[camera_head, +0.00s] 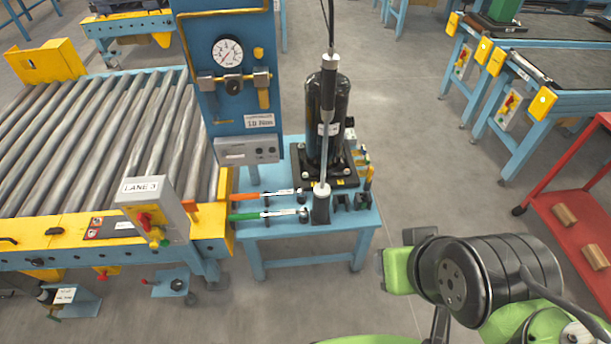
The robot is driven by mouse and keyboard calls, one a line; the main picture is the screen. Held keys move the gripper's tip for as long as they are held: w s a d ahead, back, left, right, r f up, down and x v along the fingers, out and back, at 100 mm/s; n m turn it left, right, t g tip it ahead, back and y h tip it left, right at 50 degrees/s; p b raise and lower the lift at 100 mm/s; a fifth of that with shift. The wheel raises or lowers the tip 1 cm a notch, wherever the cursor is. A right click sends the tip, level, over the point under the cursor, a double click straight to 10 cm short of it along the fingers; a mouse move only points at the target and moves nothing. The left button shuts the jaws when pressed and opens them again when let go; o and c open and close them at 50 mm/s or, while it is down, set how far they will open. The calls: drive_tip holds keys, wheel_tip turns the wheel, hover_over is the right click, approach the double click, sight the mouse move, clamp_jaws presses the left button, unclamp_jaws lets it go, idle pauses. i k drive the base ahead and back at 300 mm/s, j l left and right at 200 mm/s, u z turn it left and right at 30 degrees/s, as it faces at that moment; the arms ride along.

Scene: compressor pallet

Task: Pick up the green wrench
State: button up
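The green wrench (246,216) lies on the small blue table (300,248), near its left front part. Its green handle points left over the table's edge, and its metal shaft runs right to about the foot of a slim upright tool. A similar orange-handled wrench (246,197) lies just behind it, roughly parallel. My arm's green and black links fill the lower right, apart from the table. My gripper does not show, so its state is hidden.
A black compressor (328,120) stands behind the wrenches, and the upright tool (321,190) stands to their right. A blue gauge panel (232,80) rises behind. A roller conveyor (90,130) with a Lane 3 box (152,212) is left. A red cart (575,215) stands right; floor between is clear.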

sight(304, 212)
drive_tip(key=i+j+u, duration=0.6)
drive_tip(key=u, duration=0.25)
drive_tip(key=i+j+u, duration=0.15)
drive_tip(key=i+u, duration=0.55)
drive_tip(key=u, duration=0.15)
